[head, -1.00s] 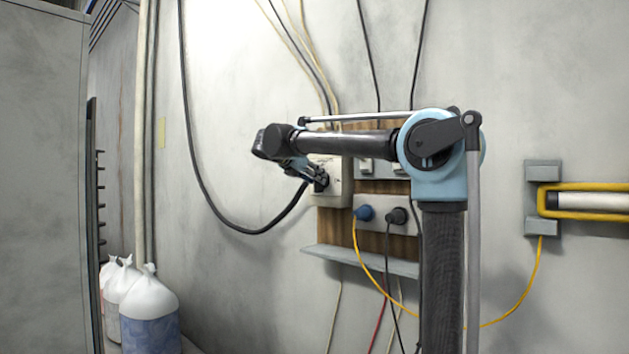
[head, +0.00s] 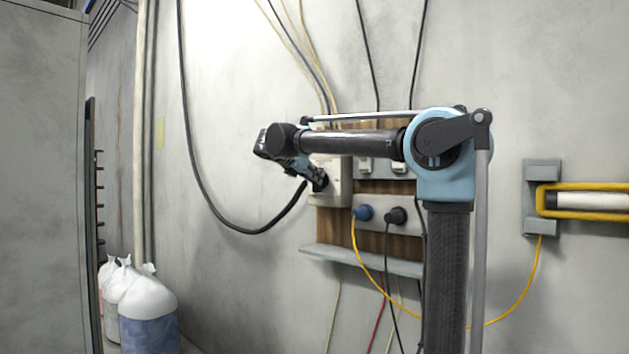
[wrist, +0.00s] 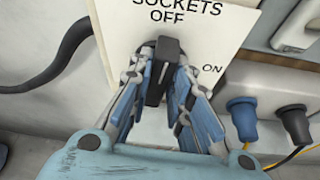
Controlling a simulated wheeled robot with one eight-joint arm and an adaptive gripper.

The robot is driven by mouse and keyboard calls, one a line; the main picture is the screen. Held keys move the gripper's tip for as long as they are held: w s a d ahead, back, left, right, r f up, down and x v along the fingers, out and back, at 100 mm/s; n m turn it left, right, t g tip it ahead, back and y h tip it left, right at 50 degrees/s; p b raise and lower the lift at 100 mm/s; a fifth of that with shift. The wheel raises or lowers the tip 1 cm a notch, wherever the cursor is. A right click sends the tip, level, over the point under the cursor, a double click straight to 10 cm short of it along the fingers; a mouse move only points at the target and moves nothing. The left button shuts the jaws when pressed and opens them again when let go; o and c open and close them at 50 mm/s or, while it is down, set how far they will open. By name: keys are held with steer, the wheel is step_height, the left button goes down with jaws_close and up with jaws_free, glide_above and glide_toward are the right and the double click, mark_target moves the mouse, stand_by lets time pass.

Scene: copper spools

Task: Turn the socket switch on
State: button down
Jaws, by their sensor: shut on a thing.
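The socket switch is a black handle (wrist: 158,72) on a pale plate (wrist: 205,22) marked "SOCKETS OFF" at the top and "ON" at the right. In the wrist view the handle stands nearly upright, its top close to the OFF label. My gripper (wrist: 162,65) is shut on the handle, with one finger on each side of it. In the head view my gripper (head: 318,180) is at the pale switch box (head: 340,190); it hides the handle there.
Right of the switch box, a socket panel holds a blue plug (head: 363,213) and a black plug (head: 396,216). A grey shelf (head: 365,261) juts out below. A thick black cable (head: 268,231) curves to the box from the left. A yellow-framed lamp (head: 590,200) hangs at the right.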

steer(key=shift+s+d+f+m+t+y, duration=0.3)
steer(key=shift+m+t, duration=0.7)
steer(key=shift+m, duration=1.05)
steer(key=shift+s+d+f+m+t+y, duration=0.25)
steer(key=shift+m+t+y, duration=0.6)
steer(key=shift+m, duration=1.25)
steer(key=shift+w+d+f+m+t+y, duration=0.1)
steer(key=shift+f+m+t+y, duration=0.25)
steer(key=shift+m+t, duration=1.25)
steer(key=shift+s+f+m+g, duration=0.15)
steer(key=shift+m+g, duration=0.2)
steer(key=shift+m, duration=0.3)
steer(key=c, duration=1.5)
jaws_free()
steer(key=v, duration=1.1)
steer(key=shift+s+a, duration=0.15)
steer(key=shift+s, duration=0.2)
